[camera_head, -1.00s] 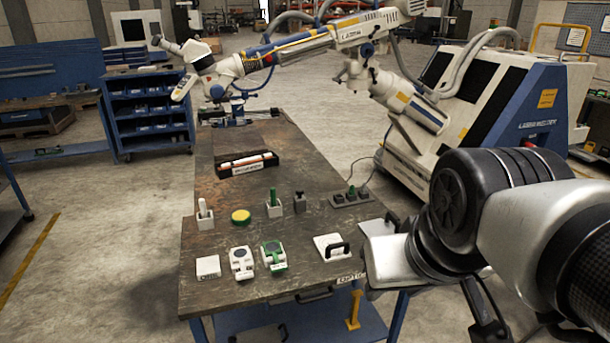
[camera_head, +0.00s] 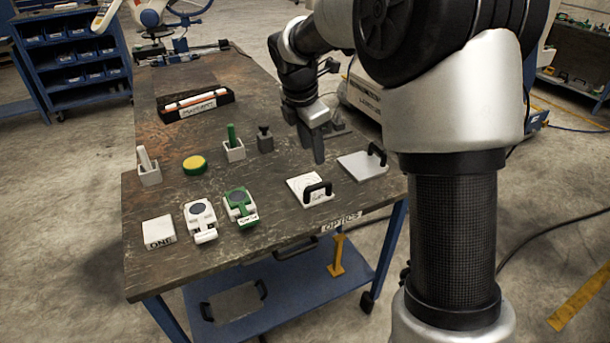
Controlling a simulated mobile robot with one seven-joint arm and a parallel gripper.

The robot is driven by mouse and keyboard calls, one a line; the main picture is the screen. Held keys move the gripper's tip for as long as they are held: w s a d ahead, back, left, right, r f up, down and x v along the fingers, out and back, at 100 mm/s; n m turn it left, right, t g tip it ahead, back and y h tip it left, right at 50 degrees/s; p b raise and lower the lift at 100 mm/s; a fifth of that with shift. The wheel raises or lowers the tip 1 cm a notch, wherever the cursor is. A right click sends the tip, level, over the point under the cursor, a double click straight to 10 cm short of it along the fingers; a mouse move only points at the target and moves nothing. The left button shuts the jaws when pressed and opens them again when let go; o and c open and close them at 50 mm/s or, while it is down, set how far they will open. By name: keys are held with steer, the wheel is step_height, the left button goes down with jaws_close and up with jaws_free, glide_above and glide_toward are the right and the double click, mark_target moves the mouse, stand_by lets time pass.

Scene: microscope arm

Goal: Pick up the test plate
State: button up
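Two flat plates with black handles lie on the workbench near its right front edge. One is white with faint markings (camera_head: 302,184); the other is plain grey (camera_head: 356,167), to its right. A third grey plate with black handles (camera_head: 238,303) lies on the blue lower shelf. I cannot tell by any label which is the test plate. My gripper (camera_head: 314,155) points down just behind the two bench plates, apart from their handles. Its fingers overlap in this view, so its opening is unclear; no held object shows.
The workbench (camera_head: 160,190) also holds a white block marked ONE (camera_head: 158,231), white (camera_head: 202,218) and green-trimmed (camera_head: 239,204) devices, a yellow round pad (camera_head: 195,165), holders with white (camera_head: 149,165) and green (camera_head: 233,148) sticks, and a black tray (camera_head: 195,104). My arm covers the right side.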

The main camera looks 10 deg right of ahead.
steer(key=b, duration=0.1)
glide_above(319, 184)
steer(key=s+a, duration=0.1)
steer(key=s, duration=0.1)
steer(key=x, duration=0.3)
steer(key=s+a+x, duration=0.1)
steer(key=x, duration=0.5)
steer(key=shift+s+a+f, duration=0.2)
steer(key=shift+a+f, duration=0.1)
steer(key=shift+f, duration=0.3)
steer(key=shift+w+b+x, duration=0.1)
steer(key=shift+b+x, duration=0.25)
steer(key=shift+x, duration=1.3)
steer(key=shift+w+b+x, duration=0.15)
steer(key=shift+b+x, duration=0.2)
steer(key=shift+x, duration=1.3)
steer(key=shift+r, duration=0.15)
jaws_close()
